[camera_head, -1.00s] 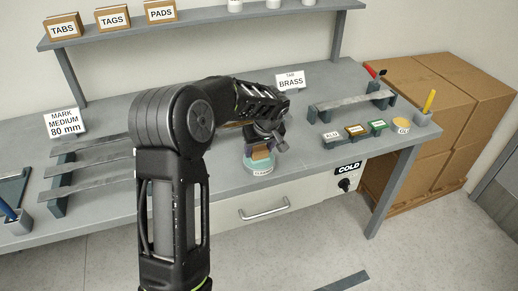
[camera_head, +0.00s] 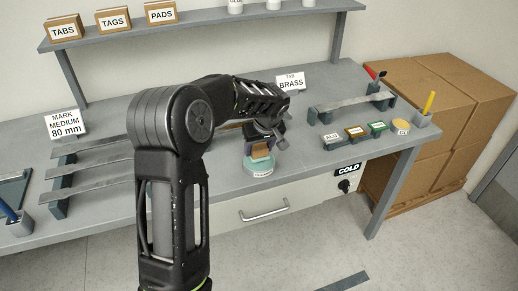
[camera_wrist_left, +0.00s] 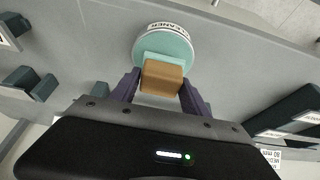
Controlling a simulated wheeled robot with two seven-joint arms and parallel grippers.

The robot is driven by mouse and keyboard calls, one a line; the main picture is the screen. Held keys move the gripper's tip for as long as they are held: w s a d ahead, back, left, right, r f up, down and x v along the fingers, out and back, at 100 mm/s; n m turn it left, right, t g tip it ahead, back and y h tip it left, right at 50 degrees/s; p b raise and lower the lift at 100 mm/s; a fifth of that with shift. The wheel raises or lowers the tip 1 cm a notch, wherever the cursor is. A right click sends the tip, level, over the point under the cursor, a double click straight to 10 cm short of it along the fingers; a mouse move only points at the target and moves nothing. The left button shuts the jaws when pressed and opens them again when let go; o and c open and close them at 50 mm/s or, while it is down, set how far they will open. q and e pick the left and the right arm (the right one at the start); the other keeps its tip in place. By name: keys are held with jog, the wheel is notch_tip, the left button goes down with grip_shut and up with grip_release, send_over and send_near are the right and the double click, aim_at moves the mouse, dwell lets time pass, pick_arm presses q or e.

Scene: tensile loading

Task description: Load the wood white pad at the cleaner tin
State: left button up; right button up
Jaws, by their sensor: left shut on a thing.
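The wood white pad shows as a brown wooden block (camera_head: 260,150) with a pale, teal-tinted layer under it in the left wrist view (camera_wrist_left: 161,77). My left gripper (camera_wrist_left: 160,90) is shut on this block, one dark finger on each side; it also shows in the head view (camera_head: 264,139). The cleaner tin (camera_head: 258,165) is a low round teal tin with a white CLEANER label, near the bench's front edge. The tin also shows in the left wrist view (camera_wrist_left: 165,42). The pad is over or at the tin's top; I cannot tell whether they touch. My right gripper is out of view.
Metal strips (camera_head: 92,172) lie on supports at left. A BRASS sign (camera_head: 290,81) stands behind the arm. A drawer (camera_head: 265,207) is below.

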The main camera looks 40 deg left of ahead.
aim_at(260, 146)
pick_arm(q)
jog(key=shift+r+p, duration=1.15)
jog(key=shift+r, duration=1.6)
jog(key=shift+w+d+f+m, duration=0.1)
jog(key=shift+w+m, duration=0.15)
jog(key=shift+m, duration=0.15)
jog(key=s+d+f+m+t+h, duration=0.1)
jog(key=d+m, duration=0.4)
jog(key=d, duration=0.6)
jog(key=s+d+f+m+t+h, duration=0.1)
jog(key=d+m, duration=0.4)
jog(key=d, duration=0.7)
jog(key=shift+s+f+h, duration=0.45)
jog(key=shift+s+h, duration=0.35)
jog(key=shift+s, duration=0.4)
